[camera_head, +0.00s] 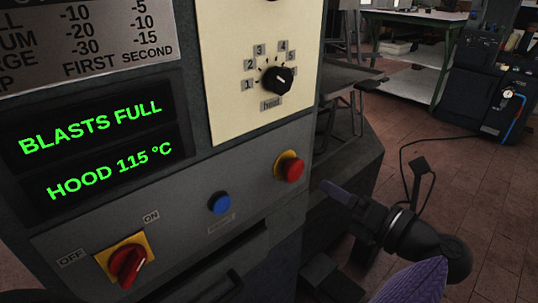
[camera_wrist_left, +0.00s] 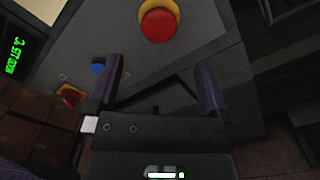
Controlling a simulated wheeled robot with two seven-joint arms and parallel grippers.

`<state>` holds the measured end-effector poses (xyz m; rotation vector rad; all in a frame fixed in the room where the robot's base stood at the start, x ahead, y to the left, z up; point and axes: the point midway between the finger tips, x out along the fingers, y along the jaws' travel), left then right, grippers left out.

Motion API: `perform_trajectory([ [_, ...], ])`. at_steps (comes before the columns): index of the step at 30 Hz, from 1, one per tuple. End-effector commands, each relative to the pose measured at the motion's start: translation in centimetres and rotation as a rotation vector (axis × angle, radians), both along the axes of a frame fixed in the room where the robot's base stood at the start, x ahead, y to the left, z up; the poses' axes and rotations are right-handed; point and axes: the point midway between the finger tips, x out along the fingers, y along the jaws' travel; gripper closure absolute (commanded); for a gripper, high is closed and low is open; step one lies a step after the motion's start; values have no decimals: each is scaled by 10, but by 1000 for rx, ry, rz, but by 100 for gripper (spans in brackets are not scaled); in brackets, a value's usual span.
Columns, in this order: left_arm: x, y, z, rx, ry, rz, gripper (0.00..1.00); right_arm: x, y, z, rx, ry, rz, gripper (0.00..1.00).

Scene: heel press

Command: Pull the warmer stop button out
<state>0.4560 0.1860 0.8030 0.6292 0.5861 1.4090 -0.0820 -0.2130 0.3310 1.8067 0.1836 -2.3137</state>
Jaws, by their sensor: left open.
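A red button (camera_head: 292,169) with a yellow collar, the likely stop button, sits at the right end of the grey front panel. In the left wrist view the red button (camera_wrist_left: 158,25) lies beyond the fingertips, near the top edge. My left gripper (camera_head: 334,191) is just right of the button in the head view, apart from it. In the left wrist view my left gripper (camera_wrist_left: 158,78) is open, its two purple-grey fingers spread and nothing between them. My right gripper is in neither view.
A blue button (camera_head: 220,203) and a red ON/OFF switch (camera_head: 128,264) on a yellow plate share the panel. A bench (camera_head: 418,18) and a dark machine (camera_head: 485,85) stand behind.

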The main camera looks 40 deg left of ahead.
Motion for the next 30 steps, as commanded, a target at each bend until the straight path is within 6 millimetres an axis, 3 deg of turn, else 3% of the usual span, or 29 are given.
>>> perform_trajectory([
  [4,1,12,-1,0,-2,1,0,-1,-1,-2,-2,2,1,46],
  [12,6,75,-3,3,-1,1,0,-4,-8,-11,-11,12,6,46],
  [15,7,90,-3,1,1,0,0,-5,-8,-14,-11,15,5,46],
  [25,8,99,0,0,0,-1,0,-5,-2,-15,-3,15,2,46],
  [30,8,99,0,0,0,-1,34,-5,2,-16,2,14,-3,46],
])
